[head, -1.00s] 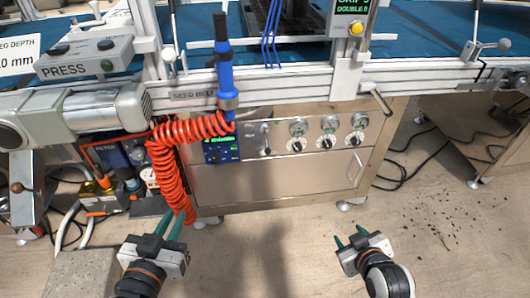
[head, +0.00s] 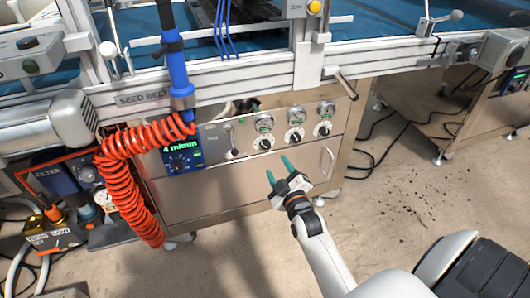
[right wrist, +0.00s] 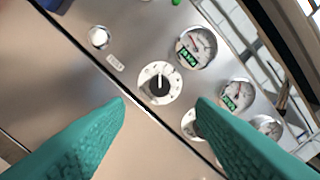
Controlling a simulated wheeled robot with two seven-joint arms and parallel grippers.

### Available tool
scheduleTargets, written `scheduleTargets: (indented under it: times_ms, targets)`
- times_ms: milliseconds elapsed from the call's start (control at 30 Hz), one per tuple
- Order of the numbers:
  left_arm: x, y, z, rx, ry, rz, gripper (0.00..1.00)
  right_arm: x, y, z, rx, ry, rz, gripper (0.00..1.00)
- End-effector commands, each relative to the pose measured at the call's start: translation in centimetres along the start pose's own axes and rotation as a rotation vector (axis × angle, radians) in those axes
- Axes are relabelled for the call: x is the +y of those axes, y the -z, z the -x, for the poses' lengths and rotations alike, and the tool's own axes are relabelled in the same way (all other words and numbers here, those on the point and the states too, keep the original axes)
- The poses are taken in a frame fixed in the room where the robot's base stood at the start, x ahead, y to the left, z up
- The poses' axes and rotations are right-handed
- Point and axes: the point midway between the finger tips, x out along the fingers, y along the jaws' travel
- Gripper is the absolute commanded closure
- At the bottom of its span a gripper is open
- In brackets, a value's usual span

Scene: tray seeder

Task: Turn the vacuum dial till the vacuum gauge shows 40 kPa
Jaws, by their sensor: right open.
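Three round gauges sit in a row on the steel front panel, each above a white-ringed dial with a dark knob. The left gauge (head: 263,123), middle gauge (head: 296,115) and right gauge (head: 326,107) have labels and readings too small to read, so I cannot tell which is the vacuum gauge. My right gripper (head: 278,167) is open and empty, below and in front of the left dial (head: 265,143). In the right wrist view this dial (right wrist: 159,87) shows beyond and between the green fingers, untouched, with its gauge (right wrist: 196,48) beside it. The right finger partly covers the middle dial (right wrist: 190,122).
A coiled red hose (head: 125,190) hangs farther left. A rail handle (head: 345,86) juts out above right. The floor in front is mostly clear.

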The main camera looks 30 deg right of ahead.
Motion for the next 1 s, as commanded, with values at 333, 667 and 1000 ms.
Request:
scheduleTargets:
  times_ms: [333,667,1000]
  targets:
    - [0.0,0.5,2.6,-0.008,0.001,0.0,0.83,0.2,0.1,-7.0,-0.002,0.001,0.0,0.5]
    - [0.0,0.6,2.9,-0.015,0.005,-0.001,0.83,0.0,0.0,-9.1,0.0,-0.001,0.001,0.5]
    - [0.0,0.7,2.8,-0.014,0.005,0.0,0.83,0.0,0.0,-9.1,0.0,-0.001,0.001,0.71]
